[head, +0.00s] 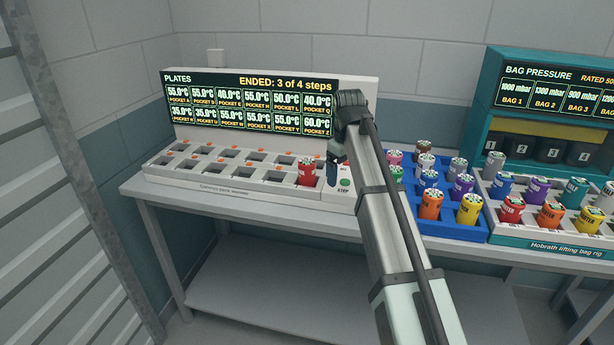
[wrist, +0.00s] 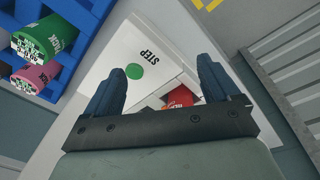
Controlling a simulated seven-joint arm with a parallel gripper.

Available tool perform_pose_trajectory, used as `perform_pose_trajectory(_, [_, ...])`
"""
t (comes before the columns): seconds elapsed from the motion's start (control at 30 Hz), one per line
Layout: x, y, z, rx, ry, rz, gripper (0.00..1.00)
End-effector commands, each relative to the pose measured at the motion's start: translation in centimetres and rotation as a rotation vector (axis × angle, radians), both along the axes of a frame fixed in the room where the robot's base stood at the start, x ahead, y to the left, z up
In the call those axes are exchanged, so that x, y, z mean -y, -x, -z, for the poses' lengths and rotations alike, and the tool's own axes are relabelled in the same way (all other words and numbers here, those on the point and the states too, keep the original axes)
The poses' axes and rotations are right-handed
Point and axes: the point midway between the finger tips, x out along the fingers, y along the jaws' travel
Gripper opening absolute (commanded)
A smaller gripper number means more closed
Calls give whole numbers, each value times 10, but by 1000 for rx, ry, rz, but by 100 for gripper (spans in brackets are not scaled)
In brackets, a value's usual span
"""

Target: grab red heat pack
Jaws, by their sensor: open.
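A red heat pack (head: 307,171) stands upright in a front-row pocket at the right end of the grey warmer (head: 215,184). In the wrist view the red pack (wrist: 180,97) shows partly, low between my fingers and near the right one, with the rest hidden behind the gripper. My gripper (head: 333,178) is just right of the pack in the head view, over the STEP button area. In the wrist view my gripper (wrist: 162,72) is open with nothing between its fingertips. I see no contact with the pack.
The green STEP button (head: 345,183) is close to my gripper. A blue crate (head: 455,229) with several coloured packs stands right of the arm. Farther right, the bag rig (head: 530,238) holds more, including another red one (head: 511,208). Several other warmer pockets are empty.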

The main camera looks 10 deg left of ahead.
Motion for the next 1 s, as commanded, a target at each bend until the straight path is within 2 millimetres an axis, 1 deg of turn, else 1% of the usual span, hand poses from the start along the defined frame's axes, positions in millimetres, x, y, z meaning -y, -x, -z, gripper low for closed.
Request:
perform_pose_trajectory(0.03, [-23,-23,-21,-7,-20,-41,89])
perform_pose_trajectory(0.1, [-47,-36,-39,-18,-43,-94,89])
perform_pose_trajectory(0.2, [-74,-49,-61,-31,-71,-154,89])
perform_pose_trajectory(0.3, [-93,-57,-75,-41,-90,-197,89])
perform_pose_trajectory(0.43, [-104,-60,-84,-48,-103,-225,89])
perform_pose_trajectory(0.53, [-106,-60,-82,-49,-106,-231,89])
perform_pose_trajectory(0.67, [-107,-59,-69,-49,-106,-230,89])
perform_pose_trajectory(0.77, [-109,-60,-55,-49,-105,-230,89])
perform_pose_trajectory(1.0, [-115,-63,-14,-50,-104,-229,89])
